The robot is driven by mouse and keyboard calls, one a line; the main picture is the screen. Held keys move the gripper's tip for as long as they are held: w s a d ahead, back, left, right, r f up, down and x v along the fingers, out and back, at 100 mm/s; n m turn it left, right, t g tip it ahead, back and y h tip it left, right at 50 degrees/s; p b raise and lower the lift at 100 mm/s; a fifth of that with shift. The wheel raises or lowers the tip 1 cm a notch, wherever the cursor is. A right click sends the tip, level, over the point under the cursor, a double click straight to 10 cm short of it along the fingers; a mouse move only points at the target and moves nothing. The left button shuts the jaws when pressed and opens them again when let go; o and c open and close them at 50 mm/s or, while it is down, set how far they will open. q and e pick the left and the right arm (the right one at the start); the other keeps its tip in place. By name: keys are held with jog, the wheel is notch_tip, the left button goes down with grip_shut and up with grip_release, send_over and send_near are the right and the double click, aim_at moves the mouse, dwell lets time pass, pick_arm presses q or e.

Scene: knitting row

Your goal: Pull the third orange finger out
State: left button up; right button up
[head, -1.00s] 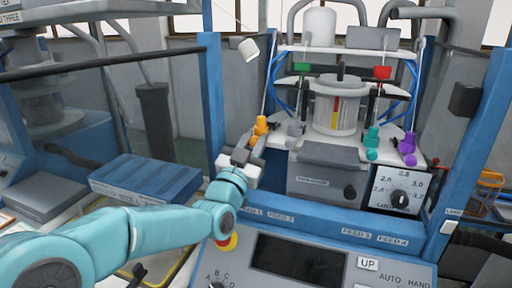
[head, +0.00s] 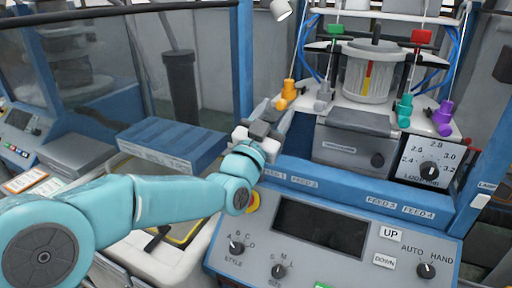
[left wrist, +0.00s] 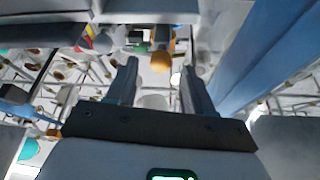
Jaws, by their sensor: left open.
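The orange finger (head: 289,93) stands on the left end of the white machine shelf, with a grey finger (head: 323,98) to its right. Only one orange finger is clear in the head view. In the left wrist view an orange piece (left wrist: 160,54) shows just beyond the fingertips. My left gripper (head: 276,113) is open, its two fingers pointing at the orange finger from the near left. The gap between its jaws (left wrist: 159,72) looks empty in the left wrist view. I cannot tell whether a fingertip touches the orange finger. My right gripper is not in view.
A teal finger (head: 405,110) and a purple finger (head: 442,118) stand at the shelf's right. The blue rail (head: 345,190) and control panel (head: 315,228) lie in front. A grey box (head: 355,135) sits below the shelf.

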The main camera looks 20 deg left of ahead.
pick_arm(q)
jog(key=b+v, duration=0.4)
jog(key=v, duration=0.9)
jog(key=shift+s+f, duration=0.15)
